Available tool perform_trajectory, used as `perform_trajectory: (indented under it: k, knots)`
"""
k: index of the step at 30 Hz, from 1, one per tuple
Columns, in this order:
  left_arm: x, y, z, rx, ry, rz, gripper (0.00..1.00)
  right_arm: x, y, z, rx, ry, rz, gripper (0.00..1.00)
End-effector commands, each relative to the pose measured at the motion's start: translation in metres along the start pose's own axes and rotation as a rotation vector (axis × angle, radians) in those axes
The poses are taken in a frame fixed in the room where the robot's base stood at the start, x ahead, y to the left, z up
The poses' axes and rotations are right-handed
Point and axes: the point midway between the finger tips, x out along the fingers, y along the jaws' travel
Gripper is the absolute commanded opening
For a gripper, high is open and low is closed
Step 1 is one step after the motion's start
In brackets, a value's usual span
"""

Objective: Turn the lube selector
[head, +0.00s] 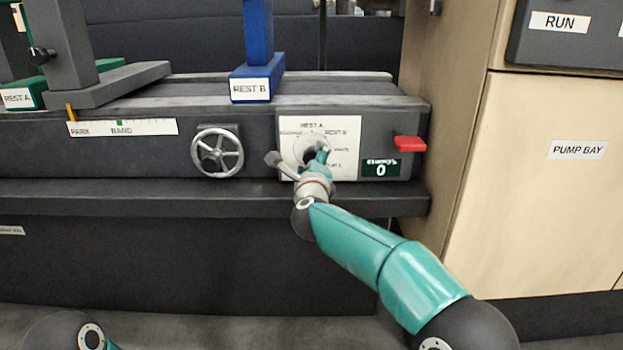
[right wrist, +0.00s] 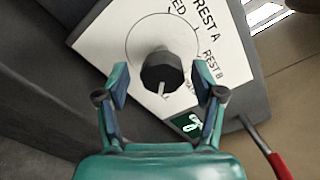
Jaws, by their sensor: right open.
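The lube selector is a dark faceted knob (right wrist: 162,70) on a pale round dial, on a white plate (head: 346,126) lettered REST A and REST B. In the right wrist view its white mark points to the bottom of the picture. My right gripper (right wrist: 162,80) is open, with one finger on each side of the knob and a visible gap to each. In the head view my right gripper (head: 297,158) is in front of the dial and hides much of the knob. My left gripper is not in view.
A handwheel (head: 217,151) is left of the plate. A red lever (head: 410,143) sticks out at the right, above a green display (head: 380,169) reading 0. A blue REST B block (head: 257,82) stands above. A beige PUMP BAY cabinet (head: 540,180) is at the right.

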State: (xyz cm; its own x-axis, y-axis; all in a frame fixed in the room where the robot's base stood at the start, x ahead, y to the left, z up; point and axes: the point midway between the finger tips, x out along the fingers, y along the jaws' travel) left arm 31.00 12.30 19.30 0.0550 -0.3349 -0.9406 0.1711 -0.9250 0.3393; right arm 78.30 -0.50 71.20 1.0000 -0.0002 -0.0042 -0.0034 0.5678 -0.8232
Motion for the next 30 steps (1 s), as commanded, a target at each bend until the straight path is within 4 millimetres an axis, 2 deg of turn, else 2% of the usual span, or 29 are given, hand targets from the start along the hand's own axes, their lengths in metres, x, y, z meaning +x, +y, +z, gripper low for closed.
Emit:
perform_trajectory:
  k: [5,18,24,30]
  knots:
    - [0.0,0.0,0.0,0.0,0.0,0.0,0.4,-0.02,-0.001,0.0,-0.001,-0.001,0.0,0.68]
    - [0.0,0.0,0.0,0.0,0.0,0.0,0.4,-0.091,0.002,-0.001,0.0,-0.001,0.003,0.68]
    - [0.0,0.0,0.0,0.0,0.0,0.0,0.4,-0.108,0.003,-0.002,0.001,0.0,0.003,0.68]
    - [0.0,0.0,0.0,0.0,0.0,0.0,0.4,-0.112,0.002,-0.002,0.001,0.0,0.002,0.68]
